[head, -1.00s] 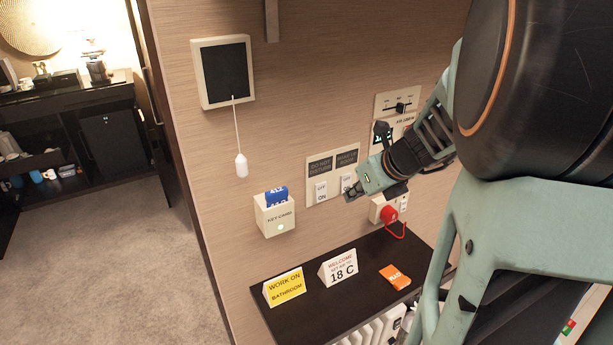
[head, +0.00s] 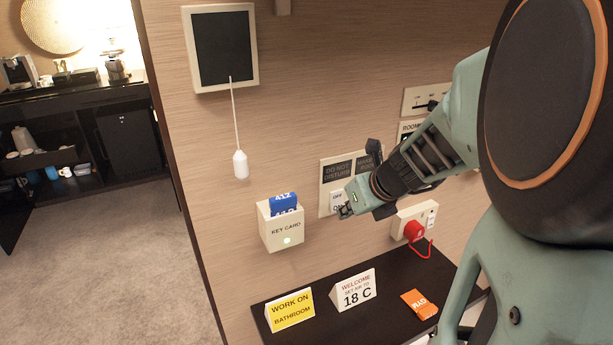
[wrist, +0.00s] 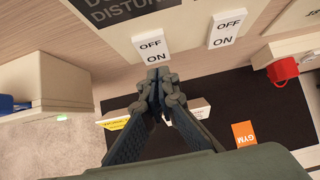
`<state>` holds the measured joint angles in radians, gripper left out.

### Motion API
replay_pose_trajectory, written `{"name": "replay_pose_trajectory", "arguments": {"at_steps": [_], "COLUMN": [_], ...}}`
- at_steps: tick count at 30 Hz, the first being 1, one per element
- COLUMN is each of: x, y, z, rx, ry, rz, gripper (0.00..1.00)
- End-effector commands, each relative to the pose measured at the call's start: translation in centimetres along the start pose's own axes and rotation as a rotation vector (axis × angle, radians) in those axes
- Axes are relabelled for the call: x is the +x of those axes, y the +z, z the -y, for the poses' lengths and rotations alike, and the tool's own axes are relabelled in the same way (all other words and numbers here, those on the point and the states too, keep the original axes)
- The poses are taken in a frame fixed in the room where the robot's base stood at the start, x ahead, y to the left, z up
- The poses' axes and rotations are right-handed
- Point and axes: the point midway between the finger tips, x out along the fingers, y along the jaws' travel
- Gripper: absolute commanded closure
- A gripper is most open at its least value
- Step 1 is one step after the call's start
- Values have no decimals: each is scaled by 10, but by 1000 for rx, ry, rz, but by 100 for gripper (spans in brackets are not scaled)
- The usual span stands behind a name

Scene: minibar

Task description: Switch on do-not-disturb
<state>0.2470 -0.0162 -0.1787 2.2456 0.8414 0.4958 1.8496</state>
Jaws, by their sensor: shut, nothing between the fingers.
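The wall panel (head: 326,204) carries two dark label plates, with the DO NOT DISTURB plate (head: 338,172) on the left. Below that plate is a white rocker switch (head: 337,196), marked OFF above and ON below; it also shows in the wrist view (wrist: 151,44). Both label plates look dark. My gripper (head: 346,212) is shut and empty. In the wrist view its fingertips (wrist: 158,80) are at the lower, ON end of this left switch; I cannot tell whether they touch it. The second switch (wrist: 227,28) stands to the right, apart from the fingers.
A key card holder (head: 281,230) is on the wall to the left, below a hanging pull cord (head: 240,164). A red plug (head: 414,232) sits in a socket to the right. A dark shelf (head: 385,300) below bears signs and an orange GYM card (head: 419,304).

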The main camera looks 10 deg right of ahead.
Motion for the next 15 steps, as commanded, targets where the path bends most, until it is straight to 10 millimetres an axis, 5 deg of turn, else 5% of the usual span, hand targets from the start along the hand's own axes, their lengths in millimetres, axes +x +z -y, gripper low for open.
{"name": "replay_pose_trajectory", "arguments": {"at_steps": [15], "x": [2], "y": [0], "z": [-5], "rx": [2], "ry": [-1], "rz": [0], "gripper": [100]}}
